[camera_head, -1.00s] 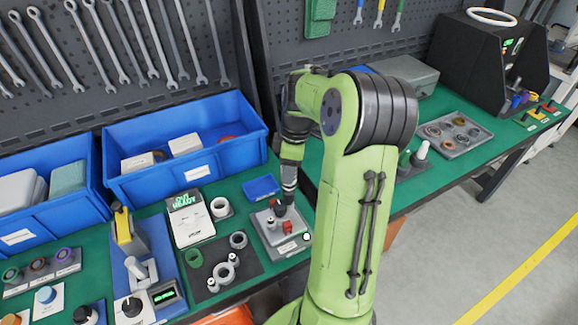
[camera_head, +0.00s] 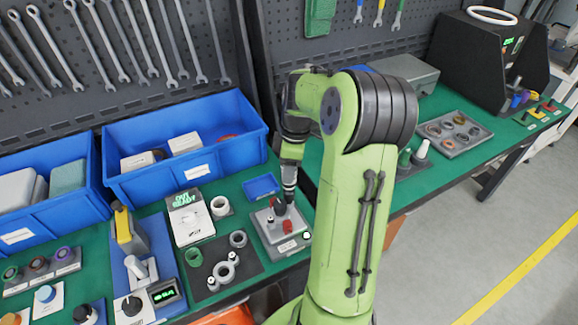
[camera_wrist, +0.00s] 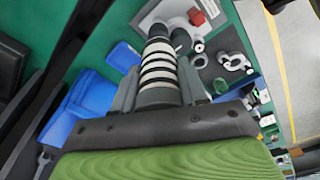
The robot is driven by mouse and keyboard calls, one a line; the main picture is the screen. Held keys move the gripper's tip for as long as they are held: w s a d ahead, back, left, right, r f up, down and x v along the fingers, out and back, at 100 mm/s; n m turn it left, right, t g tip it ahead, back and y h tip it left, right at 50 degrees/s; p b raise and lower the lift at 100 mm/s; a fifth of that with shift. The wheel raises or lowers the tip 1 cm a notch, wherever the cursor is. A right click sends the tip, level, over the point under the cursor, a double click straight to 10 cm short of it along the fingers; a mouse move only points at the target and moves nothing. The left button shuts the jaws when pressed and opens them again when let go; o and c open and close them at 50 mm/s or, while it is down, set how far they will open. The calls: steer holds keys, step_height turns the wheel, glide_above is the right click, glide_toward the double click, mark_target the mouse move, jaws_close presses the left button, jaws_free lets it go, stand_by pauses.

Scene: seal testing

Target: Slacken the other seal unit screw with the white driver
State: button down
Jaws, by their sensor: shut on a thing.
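My gripper (camera_wrist: 158,88) is shut on a driver with white and black bands (camera_wrist: 157,66). The driver's tip is hidden in the wrist view. In the head view my gripper (camera_head: 289,184) is over the grey plate with red knobs (camera_head: 268,232). The seal unit, a grey ring-shaped body with two lugs (camera_head: 224,270), lies on a dark mat to the left of that plate. White-topped round pieces sit at its lugs. It also shows in the wrist view (camera_wrist: 234,62), right of the driver and apart from it.
A small blue tray (camera_head: 260,187) lies behind the plate. Blue bins (camera_head: 185,150) line the back. A grey parts tray (camera_head: 455,133) is on the right bench.

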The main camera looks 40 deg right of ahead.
steer(key=shift+f+b, duration=0.5)
steer(key=shift+f, duration=0.25)
stand_by(0.8)
steer(key=shift+s+r, duration=0.1)
stand_by(0.5)
step_height(320, 180, up, 7)
steer(key=p, duration=0.6)
steer(key=shift+r+p, duration=0.15)
steer(key=shift+p, duration=0.25)
